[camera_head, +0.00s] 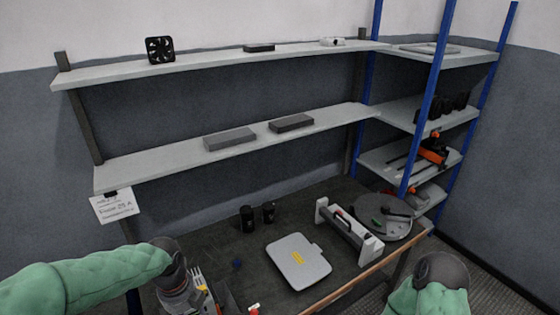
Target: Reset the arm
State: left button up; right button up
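My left arm (80,285) in a green sleeve comes in from the left over the near left of the table. Its dark wrist leads down to my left gripper (180,293) at the bottom edge; whether its fingers are open or shut does not show. My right arm (432,297) is at the lower right, bent at a dark joint, beside the table's front right corner. My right gripper is out of the frame. Nothing is visibly held.
On the dark table (215,240) are two black cylinders (257,215), a grey case (299,262), a white-ended bracket (348,234) and a round grey disc (383,215). Red-handled tools (222,297) lie close to my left gripper. Shelves (230,145) and a blue-post rack (430,110) stand behind.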

pick_arm(q)
jog(key=s+d+f+n+h, duration=0.1)
jog(key=d+f+n, duration=0.2)
jog(key=f+n, duration=0.3)
jog(key=s+d+f+n+h+b, duration=0.1)
jog(key=d+f+n, duration=0.25)
jog(key=f, duration=0.45)
jog(key=s+d+f+n+h, duration=0.1)
jog(key=s+d+f+n, duration=0.15)
jog(key=f+n, duration=0.35)
jog(key=s+d+f+n, duration=0.2)
jog(key=s+f+n, duration=0.2)
jog(key=f+n, duration=0.2)
jog(key=s+d+f+n+b, duration=0.1)
jog(key=s+d+f+n, duration=0.1)
jog(key=s+f+n, duration=0.2)
notch_tip(320, 180, down, 3)
jog(key=n, duration=0.4)
jog(key=shift+r, duration=0.2)
jog(key=shift+w+n, duration=0.1)
jog(key=shift+n, duration=0.15)
